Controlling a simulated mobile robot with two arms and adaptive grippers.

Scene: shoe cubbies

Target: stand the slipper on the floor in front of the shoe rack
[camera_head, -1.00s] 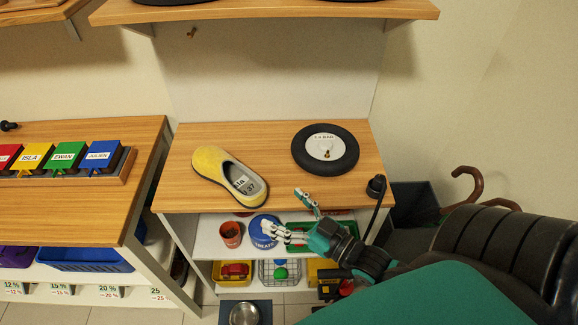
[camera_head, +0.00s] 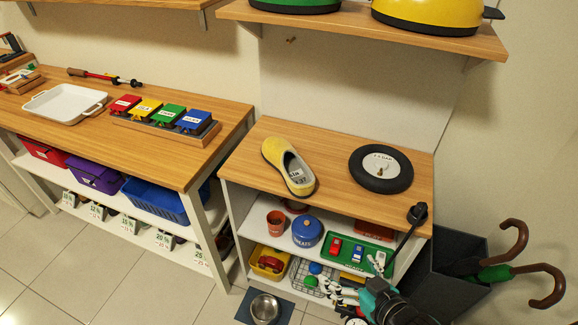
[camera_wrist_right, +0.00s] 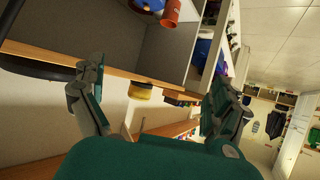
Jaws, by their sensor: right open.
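The slipper (camera_head: 279,157), yellow with a grey labelled insole, lies on the left part of the wooden top of the rack (camera_head: 330,152). Nothing touches it. My right gripper (camera_head: 358,278) is open and empty, low at the front right of the rack, below and to the right of the slipper. Its spread fingers also show in the right wrist view (camera_wrist_right: 158,95). A yellow thing (camera_wrist_right: 142,91) shows between them there; I cannot tell if it is the slipper. My left gripper is not in view.
A black wheel (camera_head: 381,169) lies right of the slipper. Shelves below hold a blue pot (camera_head: 307,231), an orange cup (camera_head: 276,222) and a green tray. A metal bowl (camera_head: 265,308) stands on a dark mat on the floor. An umbrella bin (camera_head: 450,279) is at right. Tiled floor at left is clear.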

